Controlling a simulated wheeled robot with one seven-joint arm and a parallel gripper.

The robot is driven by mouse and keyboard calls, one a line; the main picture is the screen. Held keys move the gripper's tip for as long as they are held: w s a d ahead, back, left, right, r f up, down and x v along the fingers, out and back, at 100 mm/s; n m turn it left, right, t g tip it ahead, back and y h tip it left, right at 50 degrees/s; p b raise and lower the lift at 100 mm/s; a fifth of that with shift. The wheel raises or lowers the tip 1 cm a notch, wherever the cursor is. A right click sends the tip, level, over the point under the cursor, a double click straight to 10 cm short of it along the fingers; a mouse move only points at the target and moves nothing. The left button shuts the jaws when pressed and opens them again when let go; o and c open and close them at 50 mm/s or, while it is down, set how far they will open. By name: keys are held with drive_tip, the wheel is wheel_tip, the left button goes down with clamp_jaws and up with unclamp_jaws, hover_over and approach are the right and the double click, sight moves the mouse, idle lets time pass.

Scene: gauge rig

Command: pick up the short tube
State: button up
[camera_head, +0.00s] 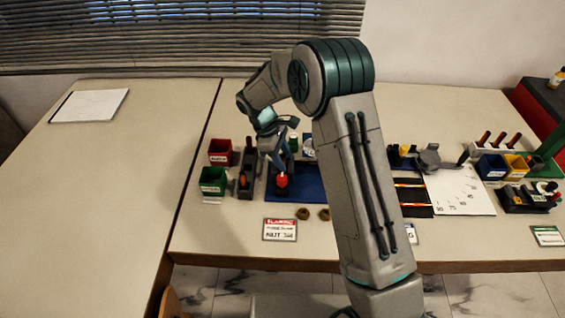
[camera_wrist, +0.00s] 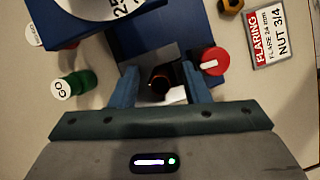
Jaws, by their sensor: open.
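My gripper (camera_wrist: 158,70) is open, with one blue-grey finger on each side of the tube and gaps visible between. A dark block sits just behind the tube, beside a red knob (camera_wrist: 215,61). In the head view my gripper (camera_head: 274,152) is over the blue base (camera_head: 311,185), near the red knob (camera_head: 282,181). The tube cannot be made out there.
The wrist view shows a green GO cylinder (camera_wrist: 74,85) at left, a round dial (camera_wrist: 100,5) above and a flaring sign (camera_wrist: 268,35) at right. In the head view, red (camera_head: 220,152) and green (camera_head: 213,181) bins stand left. The left table is mostly clear.

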clamp_jaws()
drive_tip(key=shift+r, duration=0.15)
